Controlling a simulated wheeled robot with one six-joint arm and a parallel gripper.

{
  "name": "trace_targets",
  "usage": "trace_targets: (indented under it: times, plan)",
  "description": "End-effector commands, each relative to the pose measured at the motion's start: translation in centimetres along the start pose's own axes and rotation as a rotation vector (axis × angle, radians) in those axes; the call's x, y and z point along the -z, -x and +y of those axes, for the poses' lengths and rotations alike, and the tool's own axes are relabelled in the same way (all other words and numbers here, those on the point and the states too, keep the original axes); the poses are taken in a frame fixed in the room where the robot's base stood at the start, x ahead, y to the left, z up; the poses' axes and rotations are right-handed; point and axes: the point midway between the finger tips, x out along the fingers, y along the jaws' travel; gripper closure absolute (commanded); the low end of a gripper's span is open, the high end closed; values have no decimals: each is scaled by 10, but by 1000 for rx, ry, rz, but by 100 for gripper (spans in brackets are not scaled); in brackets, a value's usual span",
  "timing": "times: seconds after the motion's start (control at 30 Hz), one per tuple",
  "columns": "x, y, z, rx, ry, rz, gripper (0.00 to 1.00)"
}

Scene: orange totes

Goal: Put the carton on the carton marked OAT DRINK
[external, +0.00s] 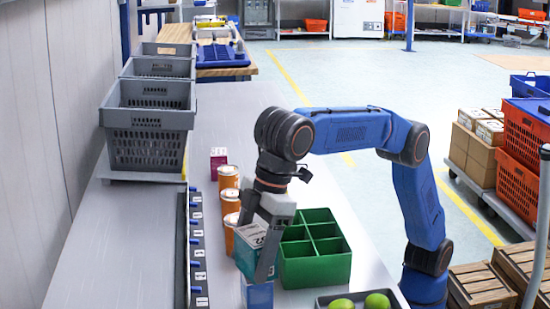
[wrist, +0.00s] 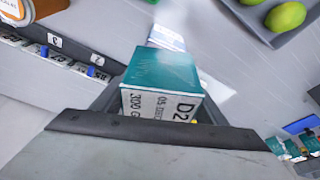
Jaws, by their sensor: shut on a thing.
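My gripper (external: 266,250) is shut on a teal carton (external: 246,250), which also shows tilted between the fingers in the wrist view (wrist: 160,72) with a white end marked D2. A blue carton (external: 258,294) stands on the table directly below the teal one in the external view. In the wrist view a blue and white carton top (wrist: 166,38) shows past the teal carton. I cannot tell whether the two cartons touch. No OAT DRINK lettering is readable. A small purple carton (external: 218,158) stands farther back on the table.
A green divided crate (external: 316,271) stands just right of my gripper. Several orange-bodied jars (external: 228,205) line the left side, beside a dark strip with labels (external: 199,254). A grey tray (wrist: 285,34) with green fruit (external: 377,300) lies at the front right.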

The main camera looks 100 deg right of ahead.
Motion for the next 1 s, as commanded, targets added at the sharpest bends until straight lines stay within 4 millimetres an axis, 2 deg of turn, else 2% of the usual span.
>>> trace_targets:
  times: [0.33, 0.37, 0.4, 0.43, 0.77, 0.87, 1.0]
  plan:
    - [0, -2, 0, 0, 0, 1, 67]
    - [0, -2, 0, 0, 0, 1, 27]
    - [0, -2, 0, 0, 0, 1, 17]
    - [0, -2, 0, 0, 0, 1, 15]
    - [0, 0, 0, 0, 0, 1, 15]
    - [1, 7, 0, 1, 0, 2, 15]
    - [1, 29, 0, 1, 0, 4, 15]
